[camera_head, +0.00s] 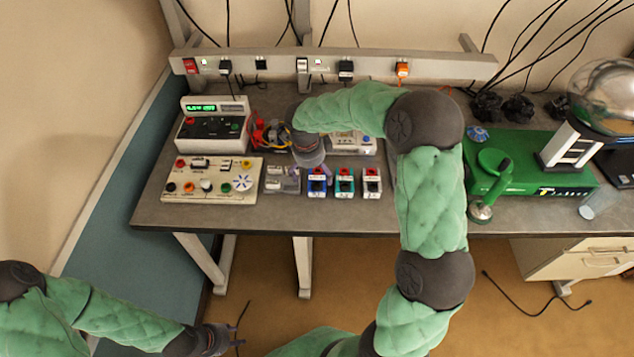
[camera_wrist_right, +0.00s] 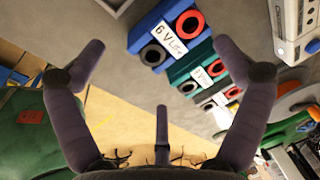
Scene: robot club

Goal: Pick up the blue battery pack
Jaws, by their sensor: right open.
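In the right wrist view the blue pack (camera_wrist_right: 150,52) is at top centre, with red and black round terminals and a "6 V" label. My right gripper (camera_wrist_right: 160,48) is open and empty, its fingers spread on either side of the view. In the head view my right gripper (camera_head: 312,172) is just above and behind the blue pack, partly hidden by its own wrist. My left gripper (camera_head: 236,338) is low at bottom left, away from the bench.
A cream panel with coloured sockets (camera_head: 212,181) and a meter with a green display (camera_head: 212,124) stand left. A grey component (camera_head: 283,181) sits close left of the blue pack. A green machine (camera_head: 530,165) stands right. A power strip (camera_head: 330,63) runs behind.

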